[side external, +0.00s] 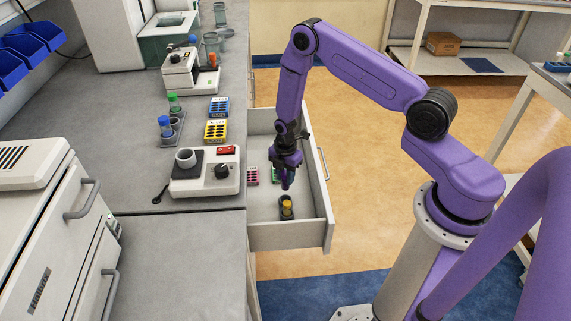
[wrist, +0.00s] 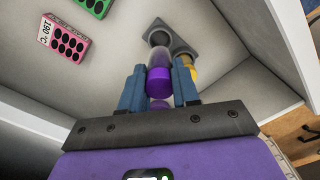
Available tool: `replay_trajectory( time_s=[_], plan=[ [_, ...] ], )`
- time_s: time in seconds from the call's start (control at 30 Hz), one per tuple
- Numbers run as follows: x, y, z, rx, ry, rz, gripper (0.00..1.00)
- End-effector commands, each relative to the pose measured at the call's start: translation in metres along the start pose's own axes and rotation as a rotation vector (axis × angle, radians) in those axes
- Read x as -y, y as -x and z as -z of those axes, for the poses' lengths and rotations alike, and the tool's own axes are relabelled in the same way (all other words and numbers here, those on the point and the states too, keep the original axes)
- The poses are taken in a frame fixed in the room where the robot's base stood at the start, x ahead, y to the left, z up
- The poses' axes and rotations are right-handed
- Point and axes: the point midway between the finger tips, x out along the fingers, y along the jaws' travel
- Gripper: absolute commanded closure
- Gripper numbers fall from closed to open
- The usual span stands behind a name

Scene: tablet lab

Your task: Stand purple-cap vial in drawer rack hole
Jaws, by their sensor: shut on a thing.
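My gripper (side external: 287,180) is inside the open drawer (side external: 262,235). In the wrist view my gripper (wrist: 160,90) is shut on the purple-cap vial (wrist: 158,82), its purple cap toward the camera and its clear body pointing away. A grey drawer rack (wrist: 184,46) lies beyond the vial, with one dark hole (wrist: 159,38) showing near the vial's far end. A yellow-capped vial (wrist: 188,68) stands at the rack, partly hidden by a finger. In the side view the rack (side external: 286,212) is just below my gripper. I cannot tell whether the held vial's end is in the hole.
In the drawer, a pink rack (wrist: 66,41) and a green rack (wrist: 95,5) lie to the left in the wrist view. The drawer walls are close around my gripper. The counter (side external: 205,225) beside it bears a hotplate (side external: 205,175), a yellow rack (side external: 216,131) and a blue rack (side external: 219,107).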

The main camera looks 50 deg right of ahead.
Motion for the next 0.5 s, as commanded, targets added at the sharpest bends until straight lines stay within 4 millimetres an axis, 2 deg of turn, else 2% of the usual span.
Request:
replay_trajectory(
  time_s=[0.27,0.5],
  plan=[
    [0.0,-0.014,0.0,0.0,0.0,0.001,0.99],
    [0.0,-0.035,0.0,0.0,0.0,0.001,0.99]
  ],
)
